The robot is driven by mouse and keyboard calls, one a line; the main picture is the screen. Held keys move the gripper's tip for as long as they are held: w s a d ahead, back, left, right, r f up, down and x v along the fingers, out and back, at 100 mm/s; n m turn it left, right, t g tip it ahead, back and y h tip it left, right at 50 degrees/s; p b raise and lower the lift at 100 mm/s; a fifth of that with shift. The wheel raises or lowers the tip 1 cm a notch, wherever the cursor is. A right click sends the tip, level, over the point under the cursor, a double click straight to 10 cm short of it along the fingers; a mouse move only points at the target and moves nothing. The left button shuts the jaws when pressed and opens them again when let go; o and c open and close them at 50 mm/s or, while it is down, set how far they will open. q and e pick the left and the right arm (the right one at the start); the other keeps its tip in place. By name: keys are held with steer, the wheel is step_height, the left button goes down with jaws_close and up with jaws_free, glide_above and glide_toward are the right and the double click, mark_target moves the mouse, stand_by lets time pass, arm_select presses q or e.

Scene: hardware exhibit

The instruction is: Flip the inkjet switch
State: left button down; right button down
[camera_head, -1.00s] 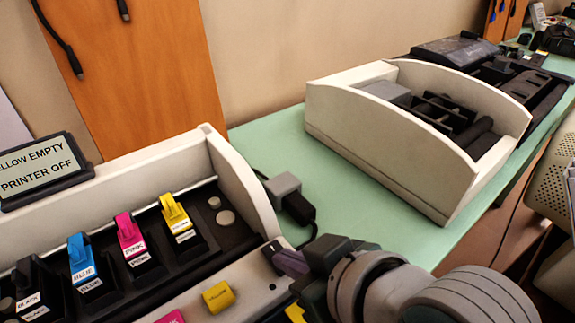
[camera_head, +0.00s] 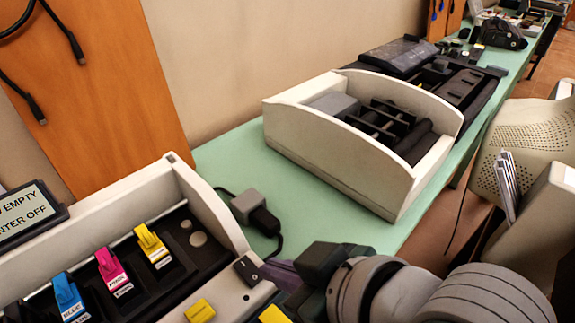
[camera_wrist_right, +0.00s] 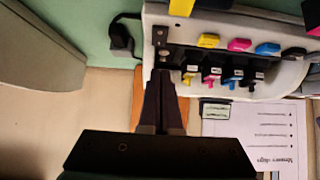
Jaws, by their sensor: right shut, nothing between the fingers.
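The inkjet printer (camera_head: 185,190) is a white housing at the lower left of the head view. A small black switch (camera_head: 247,270) sits on its front right corner; a dark plate there also shows in the wrist view (camera_wrist_right: 160,36). My right gripper (camera_head: 280,274) is shut and empty, just right of the switch in the head view. Its dark fingers also show in the wrist view (camera_wrist_right: 164,76), below the plate. I cannot tell whether they touch the printer. My left gripper is out of view.
Yellow (camera_head: 152,245), pink (camera_head: 112,268) and blue (camera_head: 69,297) cartridges sit inside the printer. A grey plug (camera_head: 247,206) with a black cable lies behind its right end. Another white machine (camera_head: 335,155) stands farther back.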

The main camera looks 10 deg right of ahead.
steer(key=v, duration=0.6)
steer(key=shift+s+d+f+p, duration=0.2)
steer(key=shift+f+p, duration=0.1)
steer(key=shift+p, duration=0.1)
